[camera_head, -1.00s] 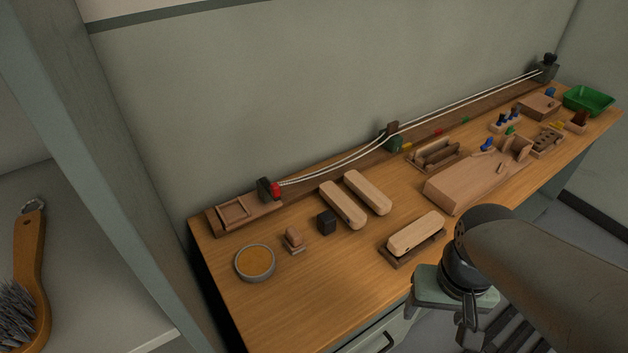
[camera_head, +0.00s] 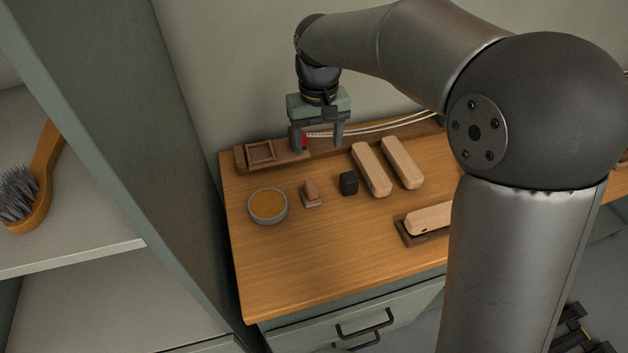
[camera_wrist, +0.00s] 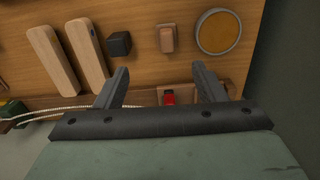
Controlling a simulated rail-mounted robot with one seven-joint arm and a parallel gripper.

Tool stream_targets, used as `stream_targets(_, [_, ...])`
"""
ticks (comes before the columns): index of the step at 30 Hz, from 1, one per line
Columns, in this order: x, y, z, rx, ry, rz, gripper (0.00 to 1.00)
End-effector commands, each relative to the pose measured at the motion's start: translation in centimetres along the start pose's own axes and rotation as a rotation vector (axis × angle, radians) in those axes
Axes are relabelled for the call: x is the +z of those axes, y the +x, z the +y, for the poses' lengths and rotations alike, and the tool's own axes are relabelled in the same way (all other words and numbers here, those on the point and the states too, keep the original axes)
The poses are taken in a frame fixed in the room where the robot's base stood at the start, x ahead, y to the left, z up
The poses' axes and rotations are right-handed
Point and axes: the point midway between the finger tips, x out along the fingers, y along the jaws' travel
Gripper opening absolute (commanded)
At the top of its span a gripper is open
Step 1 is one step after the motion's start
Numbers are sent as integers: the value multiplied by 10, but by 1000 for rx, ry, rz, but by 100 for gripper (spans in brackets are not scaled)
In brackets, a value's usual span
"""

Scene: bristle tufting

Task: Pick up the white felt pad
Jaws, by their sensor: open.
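A small wooden block with a pale pad-like base (camera_head: 312,203) stands on the bench between a round dish and a black cube. The pale layer may be the white felt pad; no other white pad is clear. The block also shows beyond my fingertips in the wrist view (camera_wrist: 166,38). My gripper (camera_head: 318,148) is open and empty, pointing down above the back of the bench, behind the block. In the wrist view my two fingers (camera_wrist: 160,74) are spread wide, with a red piece (camera_wrist: 169,97) visible between them.
The round amber-filled dish (camera_head: 268,206) is left of the block, the black cube (camera_head: 348,183) right. Two pale wooden bars (camera_head: 371,169) lie farther right. A wooden tray (camera_head: 262,151) and white cords (camera_head: 375,127) run along the back. The bench's front left is clear.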

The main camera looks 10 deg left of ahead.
Motion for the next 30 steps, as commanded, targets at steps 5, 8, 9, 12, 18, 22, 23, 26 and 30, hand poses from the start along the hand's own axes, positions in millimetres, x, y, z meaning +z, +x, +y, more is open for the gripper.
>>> stream_targets(5, [-9, 16, -9, -2, -15, -2, 64])
stream_targets(8, [-8, 36, -9, -1, -15, -5, 64])
stream_targets(9, [-8, 45, -9, -1, -15, -4, 64])
stream_targets(12, [-8, 67, -9, -1, -14, -4, 64])
stream_targets(18, [-8, 106, -8, -1, -14, -2, 64])
stream_targets(22, [-9, 119, -8, -1, -13, -1, 64])
stream_targets(23, [-9, 121, -8, -1, -13, 0, 64])
stream_targets(26, [-9, 126, -8, -1, -13, 1, 64])
stream_targets(30, [-12, 144, -10, -1, -14, -2, 64])
